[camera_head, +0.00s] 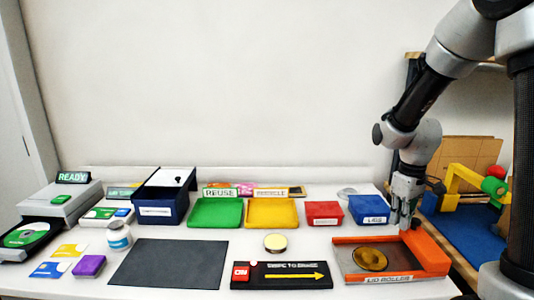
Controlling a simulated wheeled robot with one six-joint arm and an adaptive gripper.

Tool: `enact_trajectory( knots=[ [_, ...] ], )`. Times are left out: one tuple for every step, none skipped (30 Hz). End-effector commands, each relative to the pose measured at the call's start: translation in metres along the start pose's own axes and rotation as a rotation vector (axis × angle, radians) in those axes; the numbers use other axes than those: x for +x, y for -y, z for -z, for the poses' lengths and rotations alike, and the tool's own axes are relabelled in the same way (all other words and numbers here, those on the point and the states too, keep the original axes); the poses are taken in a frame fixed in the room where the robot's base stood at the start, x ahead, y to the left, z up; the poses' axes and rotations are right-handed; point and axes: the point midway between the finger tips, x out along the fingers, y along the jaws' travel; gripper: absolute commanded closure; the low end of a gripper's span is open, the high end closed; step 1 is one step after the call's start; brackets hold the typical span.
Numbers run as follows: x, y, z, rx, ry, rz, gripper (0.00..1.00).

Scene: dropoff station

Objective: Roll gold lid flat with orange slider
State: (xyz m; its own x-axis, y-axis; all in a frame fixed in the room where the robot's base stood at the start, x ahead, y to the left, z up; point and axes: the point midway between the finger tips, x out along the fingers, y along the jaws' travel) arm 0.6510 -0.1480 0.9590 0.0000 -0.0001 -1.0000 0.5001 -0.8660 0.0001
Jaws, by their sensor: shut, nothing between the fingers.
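The gold lid (370,259) lies in the grey bed of the lid roller (345,266), at the right front of the table. The orange slider (425,252) stands at the right end of the roller, to the right of the lid. My gripper (405,224) points down and is shut, at the back edge of the slider. I cannot tell if its tips touch the slider. A label reading "LID ROLLER" is on the front edge.
A black swipe device (282,283) with a yellow arrow lies left of the roller. A pale round lid (275,242) lies behind it. Red (324,213) and blue (369,210) bins stand behind the roller. A dark mat (170,263) lies left. A blue surface with colored parts is at far right.

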Motion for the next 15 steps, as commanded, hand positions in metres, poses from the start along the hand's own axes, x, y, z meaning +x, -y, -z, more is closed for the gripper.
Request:
enact_trajectory(
  knots=[
    [-0.006, 0.0, 0.0, 0.0, -0.002, -0.001, 1.0],
    [-0.01, 0.0, 0.0, 0.0, -0.003, -0.002, 1.0],
    [-0.014, 0.0, 0.0, 0.0, -0.003, -0.001, 1.0],
    [-0.018, 0.0, 0.0, 0.0, -0.002, -0.001, 1.0],
    [-0.021, 0.0, 0.001, 0.0, -0.003, -0.002, 1.0],
    [-0.025, 0.0, 0.001, 0.0, -0.003, -0.001, 1.0],
    [-0.029, 0.0, 0.0, 0.0, -0.003, -0.001, 1.0],
    [-0.032, 0.0, 0.0, 0.0, -0.003, -0.002, 1.0],
    [-0.036, 0.0, 0.0, 0.0, -0.002, -0.001, 1.0],
    [-0.04, 0.0, 0.0, 0.0, -0.002, -0.001, 1.0],
    [-0.043, 0.0, 0.0, 0.0, -0.003, -0.001, 1.0],
    [-0.047, 0.0, 0.0, 0.0, -0.003, -0.001, 1.0],
    [-0.05, 0.0, 0.0, 0.0, -0.002, -0.001, 1.0],
    [-0.053, 0.0, 0.0, 0.0, -0.002, -0.001, 1.0],
    [-0.055, 0.0, 0.0, 0.0, -0.001, -0.001, 1.0]
  ],
)
